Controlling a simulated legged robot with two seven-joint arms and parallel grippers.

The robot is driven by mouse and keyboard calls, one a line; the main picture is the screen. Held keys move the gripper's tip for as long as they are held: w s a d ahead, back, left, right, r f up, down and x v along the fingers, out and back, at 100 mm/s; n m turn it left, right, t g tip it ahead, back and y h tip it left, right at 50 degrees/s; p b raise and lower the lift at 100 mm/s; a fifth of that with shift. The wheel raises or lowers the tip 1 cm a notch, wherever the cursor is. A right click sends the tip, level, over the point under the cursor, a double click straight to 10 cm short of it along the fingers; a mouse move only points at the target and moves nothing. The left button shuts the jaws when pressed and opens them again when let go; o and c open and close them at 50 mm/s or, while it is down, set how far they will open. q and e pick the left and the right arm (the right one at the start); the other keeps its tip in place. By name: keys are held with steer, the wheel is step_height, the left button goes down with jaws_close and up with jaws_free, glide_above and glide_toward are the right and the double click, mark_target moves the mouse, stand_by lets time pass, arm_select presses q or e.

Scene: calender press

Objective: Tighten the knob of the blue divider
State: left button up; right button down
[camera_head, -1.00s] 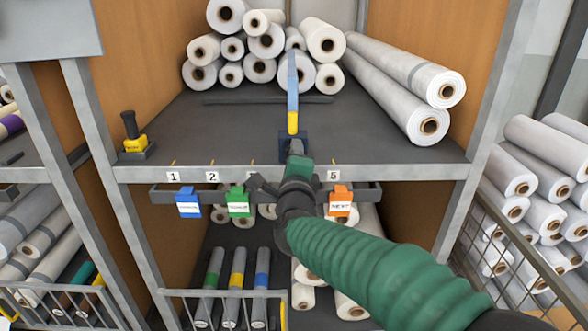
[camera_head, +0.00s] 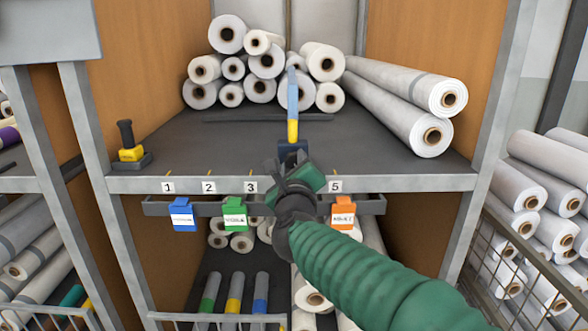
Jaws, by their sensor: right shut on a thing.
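The blue divider (camera_head: 292,92) stands upright near the middle of the shelf, a thin bar with a blue upper part and a yellow lower part. Its dark blue base (camera_head: 292,148) sits at the shelf's front edge, between labels 3 and 5. My right gripper (camera_head: 296,172) is directly in front of and below this base, shut on the divider's knob. The knob itself is hidden behind the gripper's dark and green parts. My left gripper is not in view.
Number labels line the shelf's front edge (camera_head: 400,183). Blue (camera_head: 183,215), green (camera_head: 236,215) and orange (camera_head: 343,212) tags hang on the rail below. A black-and-yellow handle (camera_head: 129,143) stands at the left. White rolls (camera_head: 267,60) are stacked behind the divider.

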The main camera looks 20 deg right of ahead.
steer(key=shift+a+f, duration=0.15)
steer(key=shift+f, duration=0.3)
steer(key=c, duration=1)
jaws_free()
steer(key=shift+w, duration=0.1)
steer(key=shift+r, duration=0.2)
steer(key=p+v, duration=0.6)
steer(key=v, duration=1.1)
steer(key=shift+w, duration=0.1)
